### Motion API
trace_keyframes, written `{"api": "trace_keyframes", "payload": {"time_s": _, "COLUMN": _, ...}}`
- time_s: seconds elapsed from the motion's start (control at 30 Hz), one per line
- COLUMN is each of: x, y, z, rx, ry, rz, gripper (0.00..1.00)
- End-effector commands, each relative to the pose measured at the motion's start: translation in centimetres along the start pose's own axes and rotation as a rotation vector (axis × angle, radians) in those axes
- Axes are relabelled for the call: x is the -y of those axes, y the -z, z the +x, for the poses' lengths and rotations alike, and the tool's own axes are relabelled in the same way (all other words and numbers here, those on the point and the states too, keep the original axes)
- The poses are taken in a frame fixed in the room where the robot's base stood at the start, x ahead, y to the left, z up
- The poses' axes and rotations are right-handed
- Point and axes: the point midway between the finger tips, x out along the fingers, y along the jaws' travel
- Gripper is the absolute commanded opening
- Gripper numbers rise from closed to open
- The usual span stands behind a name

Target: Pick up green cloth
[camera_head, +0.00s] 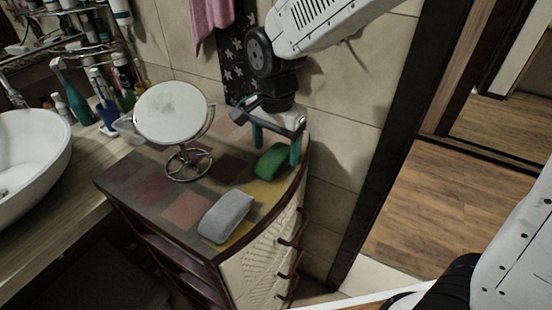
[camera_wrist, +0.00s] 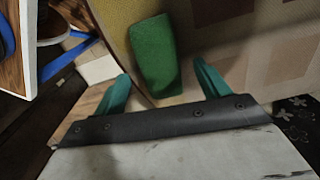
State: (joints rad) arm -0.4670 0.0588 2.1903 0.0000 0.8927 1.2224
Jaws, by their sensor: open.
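The green cloth (camera_head: 272,162) is a small folded, pad-like block on the right part of the cabinet top (camera_head: 150,187), near its right edge. It also shows in the wrist view (camera_wrist: 153,57), ahead of the fingers and between their lines. My gripper (camera_head: 273,151) has teal fingers pointing down, one on each side of the cloth's far end in the head view. In the wrist view my gripper (camera_wrist: 162,84) is open, with nothing held between the fingers. Whether a finger touches the cloth cannot be told.
A grey cloth (camera_head: 226,216) lies at the cabinet's front edge. A round mirror (camera_head: 173,113) on a metal stand is left of my gripper. A white basin (camera_head: 28,150) and several bottles are further left. A tiled wall is close behind; wooden floor (camera_head: 425,215) is open at right.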

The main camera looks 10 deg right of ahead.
Motion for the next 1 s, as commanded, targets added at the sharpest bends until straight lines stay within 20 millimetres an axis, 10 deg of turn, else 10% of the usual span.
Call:
{"api": "trace_keyframes", "payload": {"time_s": 0.4, "x": 0.0, "y": 0.0, "z": 2.2, "rx": 0.0, "ry": 0.0, "rz": -0.001, "gripper": 0.75}}
{"api": "trace_keyframes", "payload": {"time_s": 0.6, "x": 0.0, "y": 0.0, "z": 2.2, "rx": 0.0, "ry": 0.0, "rz": -0.001, "gripper": 0.27}}
{"api": "trace_keyframes", "payload": {"time_s": 1.0, "x": 0.0, "y": 0.0, "z": 1.7, "rx": -0.001, "ry": 0.002, "rz": -0.001, "gripper": 0.23}}
